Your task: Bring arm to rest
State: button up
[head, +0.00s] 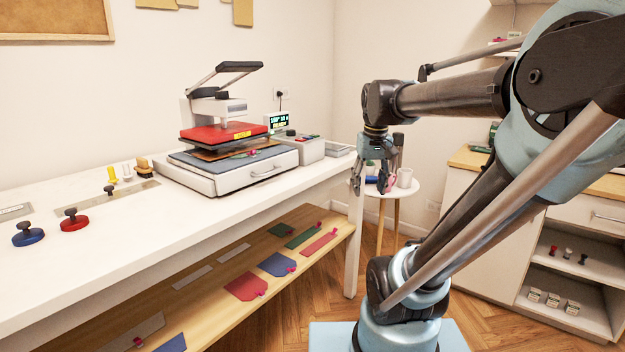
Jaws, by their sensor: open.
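My gripper (371,181) hangs down from the end of my arm, right of the white worktable's corner. Its fingers are apart and I see nothing held between them. Behind it stands a small round white side table (417,190) with a white mug (404,177) and other small items, partly hidden by the gripper. In this view the gripper overlaps the side table; I cannot tell the exact gap between them.
The white worktable (130,222) on the left bears a heat press (216,134) and red and blue knobbed discs. A wooden shelf (225,315) below holds several coloured fabric pieces. A white cabinet (590,295) stands at the right. Wooden floor shows between them.

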jog(key=s+d+f+m, duration=0.1)
jog(key=s+d+f, duration=0.1)
jog(key=s+f, duration=1)
notch_tip(320, 180, down, 4)
jog(key=shift+s+d+f, duration=0.1)
jog(key=shift+s+d, duration=0.15)
jog(key=shift+d, duration=0.15)
jog(key=shift+w+f, duration=0.2)
jog(key=shift+w, duration=0.3)
jog(key=shift+c, duration=0.5)
